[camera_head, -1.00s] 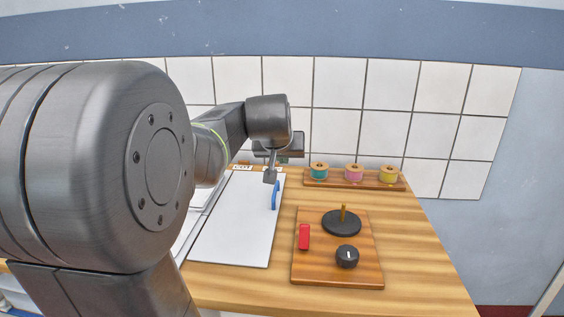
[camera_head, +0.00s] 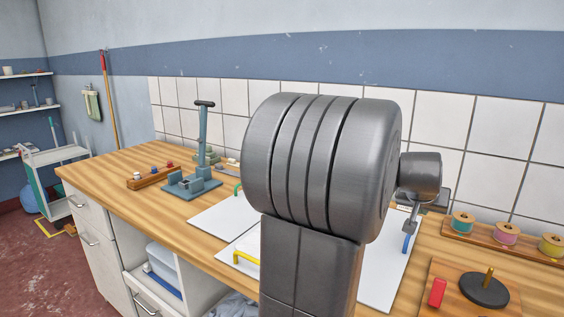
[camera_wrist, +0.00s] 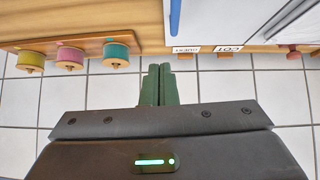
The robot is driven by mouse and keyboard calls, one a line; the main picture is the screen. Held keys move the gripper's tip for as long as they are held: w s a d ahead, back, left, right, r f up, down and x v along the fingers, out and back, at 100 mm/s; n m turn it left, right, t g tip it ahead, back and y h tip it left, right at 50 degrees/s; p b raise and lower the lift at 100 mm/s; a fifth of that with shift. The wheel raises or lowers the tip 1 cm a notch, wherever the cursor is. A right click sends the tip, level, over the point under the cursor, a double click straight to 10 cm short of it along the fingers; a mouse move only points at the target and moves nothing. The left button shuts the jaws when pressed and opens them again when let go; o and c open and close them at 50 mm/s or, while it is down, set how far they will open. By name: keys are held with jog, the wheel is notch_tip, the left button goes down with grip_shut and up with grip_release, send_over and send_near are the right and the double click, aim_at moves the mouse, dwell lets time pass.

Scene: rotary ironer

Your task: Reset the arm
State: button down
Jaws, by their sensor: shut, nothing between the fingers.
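My arm fills the middle of the head view. My gripper is small there and partly hidden behind the wrist joint, in front of the tiled wall. In the wrist view the two green fingers of my gripper (camera_wrist: 160,75) are together with nothing between them. They point over the wall's tiles toward the back edge of the wooden worktop (camera_head: 115,172). The blue handle (camera_head: 407,243) stands on a white board (camera_head: 385,270) below the wrist; part of it shows at the top of the wrist view (camera_wrist: 175,18).
Teal, pink and yellow spools (camera_head: 507,233) stand on a wooden rack at the right. A wooden panel with a red block (camera_head: 437,292) and black disc (camera_head: 484,290) lies in front. A blue-grey stand (camera_head: 200,155) is on the left. Bare worktop lies at the far left.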

jog(key=b, duration=0.2)
send_over(411, 245)
jog(key=f, duration=0.4)
jog(key=shift+d+f, duration=0.1)
jog(key=shift+d, duration=0.1)
jog(key=shift+w+a+f+b, duration=0.1)
jog(key=shift+a+f+b, duration=0.15)
jog(key=shift+f, duration=0.4)
